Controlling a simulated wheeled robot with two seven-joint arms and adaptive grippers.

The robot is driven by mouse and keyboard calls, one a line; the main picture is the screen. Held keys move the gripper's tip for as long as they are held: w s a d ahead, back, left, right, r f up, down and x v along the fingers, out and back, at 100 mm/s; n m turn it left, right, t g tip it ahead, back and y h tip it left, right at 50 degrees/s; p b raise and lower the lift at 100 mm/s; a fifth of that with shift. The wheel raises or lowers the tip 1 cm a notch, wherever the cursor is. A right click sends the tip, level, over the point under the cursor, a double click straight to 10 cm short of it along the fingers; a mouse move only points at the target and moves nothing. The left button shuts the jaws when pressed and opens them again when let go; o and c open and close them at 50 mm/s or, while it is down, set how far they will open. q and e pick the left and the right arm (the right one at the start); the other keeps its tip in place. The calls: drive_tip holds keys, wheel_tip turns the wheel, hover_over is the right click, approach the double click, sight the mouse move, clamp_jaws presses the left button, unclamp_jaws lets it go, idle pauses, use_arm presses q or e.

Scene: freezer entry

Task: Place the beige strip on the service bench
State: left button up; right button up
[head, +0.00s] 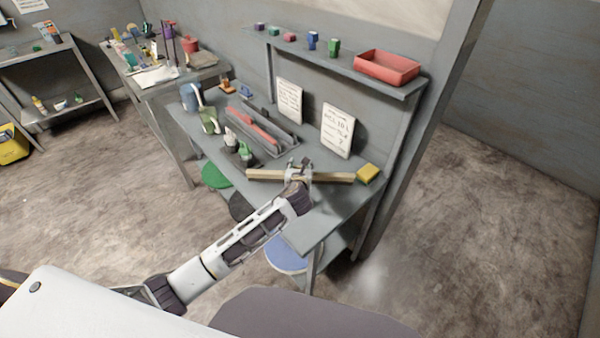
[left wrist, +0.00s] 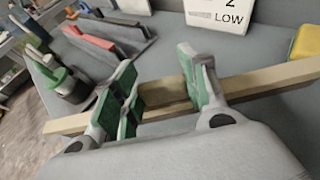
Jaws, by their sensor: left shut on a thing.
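The beige strip (head: 335,178) is a long, thin bar lying across the near right part of the service bench (head: 325,222). My left gripper (head: 298,172) is shut on the strip near its middle. In the left wrist view the strip (left wrist: 265,78) runs between the green-padded fingers (left wrist: 160,92) and sticks out on both sides. The strip is at or just above the bench top; I cannot tell if it touches. Its right end is close to a yellow block (head: 368,173). My right gripper is not in view.
A grey tray (head: 283,146) with red and dark bars lies behind the strip, left of two white cards (head: 337,130). Bottles (head: 209,120) stand at the bench's left. A shelf above holds a red bin (head: 387,67). The bench's near right corner is clear.

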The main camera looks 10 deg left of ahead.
use_arm(q)
drive_tip(key=shift+f, duration=1.35)
drive_tip(key=o, duration=1.4)
drive_tip(key=shift+f, duration=0.1)
drive_tip(key=shift+v, duration=6.05)
